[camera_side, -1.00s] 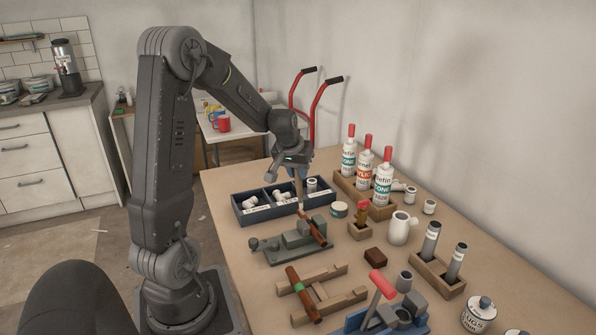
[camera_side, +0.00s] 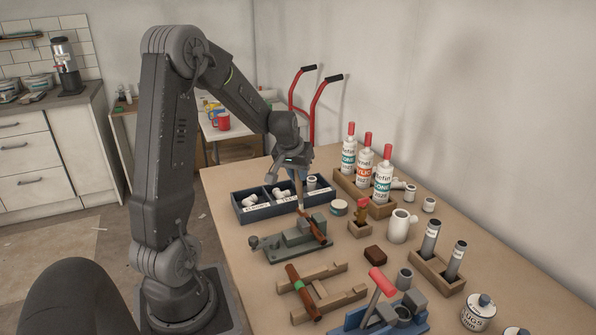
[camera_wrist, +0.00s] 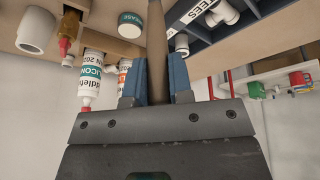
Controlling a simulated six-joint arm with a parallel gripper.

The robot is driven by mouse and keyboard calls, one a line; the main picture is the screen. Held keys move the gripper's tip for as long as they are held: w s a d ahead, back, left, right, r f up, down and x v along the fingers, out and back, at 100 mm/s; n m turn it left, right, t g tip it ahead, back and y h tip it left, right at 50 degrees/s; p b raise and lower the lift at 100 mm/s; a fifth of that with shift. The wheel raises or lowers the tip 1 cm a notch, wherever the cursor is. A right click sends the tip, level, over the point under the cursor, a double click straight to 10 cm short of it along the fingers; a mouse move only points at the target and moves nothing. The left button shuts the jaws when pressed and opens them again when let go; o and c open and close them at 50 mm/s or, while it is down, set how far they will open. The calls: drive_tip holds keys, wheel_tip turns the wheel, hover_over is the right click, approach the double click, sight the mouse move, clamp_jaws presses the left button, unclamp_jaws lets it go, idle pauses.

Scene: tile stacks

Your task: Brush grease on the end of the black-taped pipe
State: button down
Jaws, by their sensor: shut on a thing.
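My gripper (camera_side: 301,176) is shut on a thin brown brush handle, and its blue fingers clasp it in the wrist view (camera_wrist: 155,85). The brush (camera_wrist: 156,40) points down in the side view, its lower end at or just above the near-wall end of a brown pipe (camera_side: 314,228). Contact is too small to tell. That pipe lies in a grey-green vise (camera_side: 292,240). Another brown pipe (camera_side: 305,297), with a green band, rests across a wooden rack (camera_side: 336,271). I cannot make out black tape on either. The grease tin (camera_side: 338,209) stands right of the vise; its label shows in the wrist view (camera_wrist: 131,20).
A dark blue bin (camera_side: 243,216) with white fittings lies behind the vise. Several bottles in a wooden holder (camera_side: 380,209), a white pipe fitting (camera_side: 399,229) and a holder with grey tubes (camera_side: 437,271) stand to the right.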

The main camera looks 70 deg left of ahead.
drive_tip(key=shift+f, duration=0.25)
drive_tip(key=shift+d, duration=0.15)
drive_tip(key=shift+d, duration=0.4)
drive_tip(key=shift+a, duration=0.2)
idle(0.4)
drive_tip(key=shift+a, duration=0.85)
drive_tip(key=shift+d, duration=0.15)
drive_tip(key=shift+d, duration=0.9)
drive_tip(key=shift+a, duration=0.1)
